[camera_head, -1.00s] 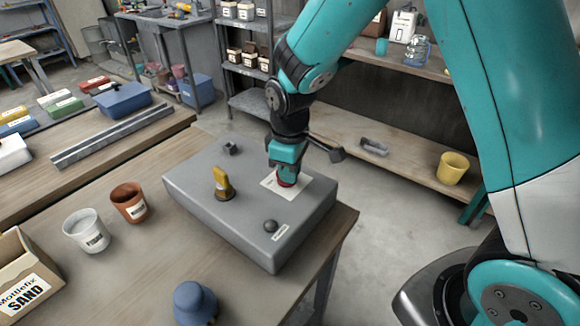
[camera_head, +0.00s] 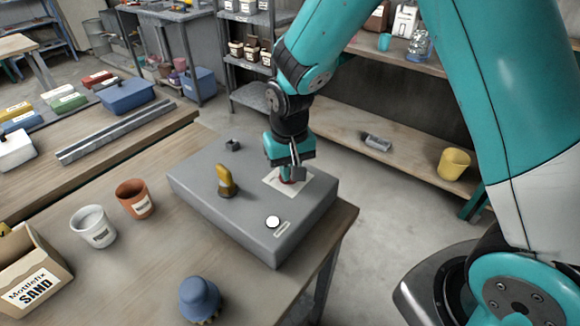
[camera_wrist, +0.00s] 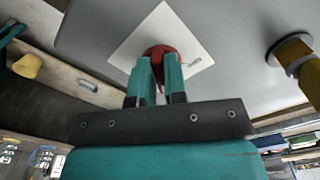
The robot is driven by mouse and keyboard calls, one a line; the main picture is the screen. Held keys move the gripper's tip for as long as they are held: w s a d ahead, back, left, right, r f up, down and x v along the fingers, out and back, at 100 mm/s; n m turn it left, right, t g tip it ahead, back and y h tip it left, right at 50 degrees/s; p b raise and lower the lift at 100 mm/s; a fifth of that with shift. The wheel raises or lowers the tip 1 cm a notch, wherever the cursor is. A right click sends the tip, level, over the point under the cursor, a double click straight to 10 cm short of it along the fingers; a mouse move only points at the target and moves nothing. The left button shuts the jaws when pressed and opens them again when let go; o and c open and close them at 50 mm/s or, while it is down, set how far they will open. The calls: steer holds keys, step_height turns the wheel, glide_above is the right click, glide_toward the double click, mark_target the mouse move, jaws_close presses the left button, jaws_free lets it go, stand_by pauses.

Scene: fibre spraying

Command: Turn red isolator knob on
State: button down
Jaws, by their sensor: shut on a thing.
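The red isolator knob (camera_head: 287,181) sits on a white square plate (camera_head: 302,187) on top of a grey box (camera_head: 205,190). My gripper (camera_head: 289,176) points down at it and is shut on it, hiding most of it in the head view. In the wrist view both fingers (camera_wrist: 160,80) stand at the sides of the red knob (camera_wrist: 158,51), over the white plate (camera_wrist: 190,35). A small round lamp (camera_head: 273,221) near the box's front edge is bright white, with a label beside it. Lettering on the plate is not readable.
A yellow handle (camera_head: 226,181) stands on the box left of my gripper, with a small dark part (camera_head: 232,145) behind it. A blue knobbed object (camera_head: 199,299), white cup (camera_head: 93,227), brown cup (camera_head: 134,199) and sand carton (camera_head: 32,272) stand on the bench.

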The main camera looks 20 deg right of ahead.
steer(key=shift+m, duration=0.6)
steer(key=shift+w, duration=0.1)
steer(key=c, duration=1.2)
jaws_free()
steer(key=shift+o, duration=0.2)
step_height(320, 180, up, 18)
steer(key=b, duration=0.1)
steer(key=shift+f, duration=0.25)
steer(key=s+a+n+y, duration=0.2)
steer(key=s+n, duration=0.2)
steer(key=s, duration=0.6)
steer(key=s+a+n+y, duration=0.2)
steer(key=s+n, duration=0.3)
steer(key=s, duration=0.6)
steer(key=shift+s+a+f, duration=0.15)
steer(key=shift+s, duration=0.1)
